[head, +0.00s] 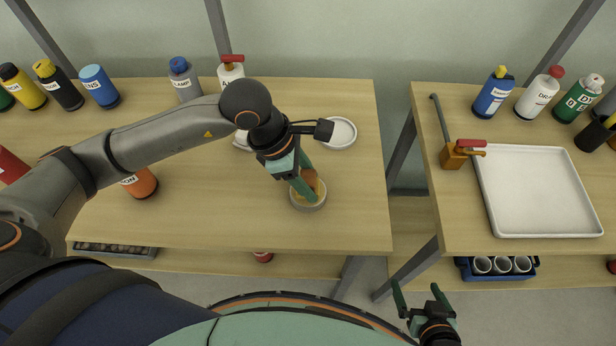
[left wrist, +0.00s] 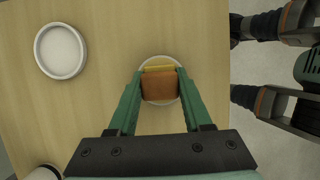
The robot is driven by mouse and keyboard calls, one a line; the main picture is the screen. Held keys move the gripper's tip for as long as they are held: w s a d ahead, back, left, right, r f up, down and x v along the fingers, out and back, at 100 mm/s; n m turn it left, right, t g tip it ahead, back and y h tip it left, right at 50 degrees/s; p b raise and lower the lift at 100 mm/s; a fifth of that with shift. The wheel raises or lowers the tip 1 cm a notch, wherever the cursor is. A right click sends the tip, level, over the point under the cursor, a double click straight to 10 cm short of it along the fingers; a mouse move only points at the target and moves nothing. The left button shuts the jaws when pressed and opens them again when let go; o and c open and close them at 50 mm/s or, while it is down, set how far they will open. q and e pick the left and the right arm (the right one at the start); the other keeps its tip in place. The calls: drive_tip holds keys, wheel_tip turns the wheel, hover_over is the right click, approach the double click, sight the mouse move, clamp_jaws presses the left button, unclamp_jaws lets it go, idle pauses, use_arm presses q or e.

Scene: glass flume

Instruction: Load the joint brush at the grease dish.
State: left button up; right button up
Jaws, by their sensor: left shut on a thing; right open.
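The joint brush (head: 311,178) has an orange-brown body and a yellowish part, perhaps its bristles, at one side. My left gripper (head: 314,186) is shut on it, and the left wrist view shows the brush (left wrist: 159,88) between both green fingers. The grease dish (head: 307,206) is a small round pale dish on the left table, directly under the brush. In the left wrist view the dish (left wrist: 160,58) is mostly hidden behind the brush. I cannot tell whether the brush touches what is inside. My right gripper (head: 417,290) is open and empty, low in front of the gap between the tables.
A white round dish (head: 340,133) lies behind the grease dish. An orange bottle (head: 140,184) stands to the left, and several bottles line the back. The left table's front right is clear.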

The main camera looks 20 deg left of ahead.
sight(308, 177)
use_arm(q)
drive_tip(key=shift+s, duration=0.1)
drive_tip(key=shift+r+p, duration=2)
drive_tip(key=shift+r, duration=1.5)
